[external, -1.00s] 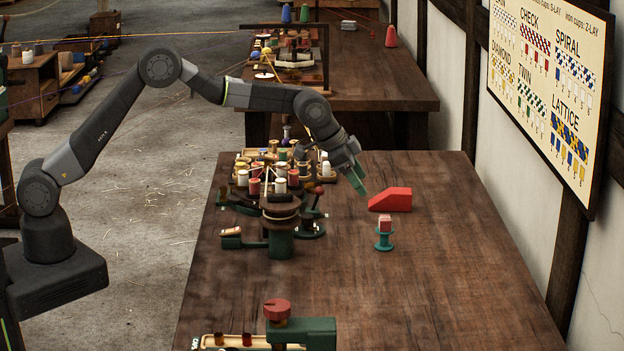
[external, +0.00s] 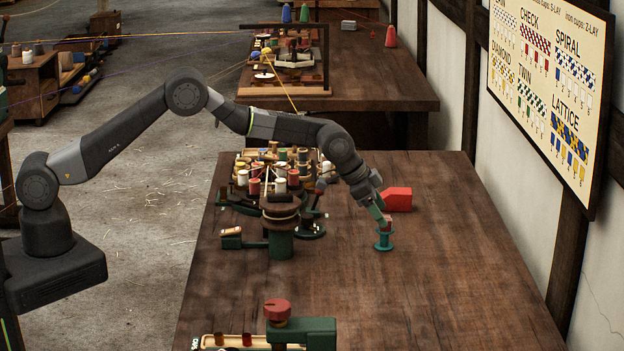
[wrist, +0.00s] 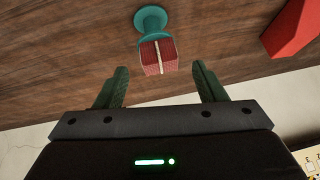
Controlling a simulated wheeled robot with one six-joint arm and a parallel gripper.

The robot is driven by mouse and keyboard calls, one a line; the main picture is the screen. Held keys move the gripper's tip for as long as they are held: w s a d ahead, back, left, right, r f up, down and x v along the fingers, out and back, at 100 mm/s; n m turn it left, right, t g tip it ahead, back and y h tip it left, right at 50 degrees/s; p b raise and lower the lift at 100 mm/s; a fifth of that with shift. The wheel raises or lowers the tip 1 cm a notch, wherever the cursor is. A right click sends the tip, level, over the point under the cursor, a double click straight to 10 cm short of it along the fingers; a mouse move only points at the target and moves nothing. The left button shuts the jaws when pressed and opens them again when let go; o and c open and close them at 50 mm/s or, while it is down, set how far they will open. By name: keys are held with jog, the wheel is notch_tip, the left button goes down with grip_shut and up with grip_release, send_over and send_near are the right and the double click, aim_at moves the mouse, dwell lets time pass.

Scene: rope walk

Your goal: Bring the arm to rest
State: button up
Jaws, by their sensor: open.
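My gripper (external: 379,216) is over the near table at the teal stand, its fingers pointing down. In the wrist view my gripper (wrist: 160,84) is open, with its two green fingers apart. A red block with a pale stripe (wrist: 158,57) sits on the small teal stand (wrist: 151,18), ahead of and between the finger lines. The stand also shows in the external view (external: 384,243), where my gripper partly hides the red block (external: 387,222). I cannot tell whether a finger touches the block.
A red wedge-shaped block (external: 398,199) lies just behind my gripper. A braiding machine with several bobbins (external: 281,225) stands to the left. A green device with a red knob (external: 300,328) is at the front. The table's right side is clear.

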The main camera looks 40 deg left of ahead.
jog(key=shift+x, duration=1.15)
jog(key=shift+r, duration=1.3)
jog(key=shift+s, duration=0.1)
